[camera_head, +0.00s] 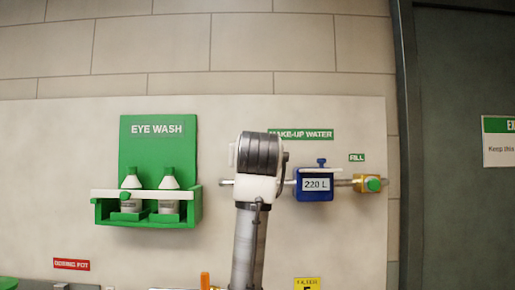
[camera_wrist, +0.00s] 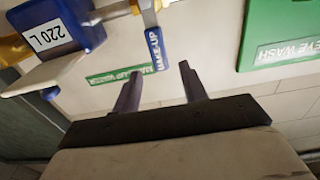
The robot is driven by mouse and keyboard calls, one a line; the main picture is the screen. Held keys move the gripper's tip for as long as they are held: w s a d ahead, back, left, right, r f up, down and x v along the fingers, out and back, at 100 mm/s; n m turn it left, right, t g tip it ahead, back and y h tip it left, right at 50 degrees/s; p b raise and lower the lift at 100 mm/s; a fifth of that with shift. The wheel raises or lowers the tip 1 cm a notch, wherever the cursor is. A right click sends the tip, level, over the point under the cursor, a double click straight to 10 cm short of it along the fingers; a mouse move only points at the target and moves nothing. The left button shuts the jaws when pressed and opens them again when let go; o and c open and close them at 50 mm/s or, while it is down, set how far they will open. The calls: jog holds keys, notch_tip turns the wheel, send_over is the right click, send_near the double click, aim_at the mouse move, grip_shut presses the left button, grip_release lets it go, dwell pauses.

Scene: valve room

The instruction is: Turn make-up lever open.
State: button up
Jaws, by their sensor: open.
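The make-up lever (camera_wrist: 158,45) is a blue handle with a white "MAKE-UP" label, seen in the wrist view. It runs down in the picture from a brass valve on a pipe. My gripper (camera_wrist: 161,68) is open, with its two dark fingers pointing at the wall. In the head view my arm hides the lever and the fingers.
A blue meter reading "220 L" (camera_head: 315,186) sits on the pipe, with a brass valve with a green knob (camera_head: 373,184) to its right. A green eye wash station (camera_head: 157,150) with two bottles hangs on the left. A dark door (camera_head: 465,200) is at right.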

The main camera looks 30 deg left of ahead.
jog(key=p+x, duration=0.2)
jog(key=x, duration=0.4)
jog(key=shift+c, duration=0.4)
grip_shut()
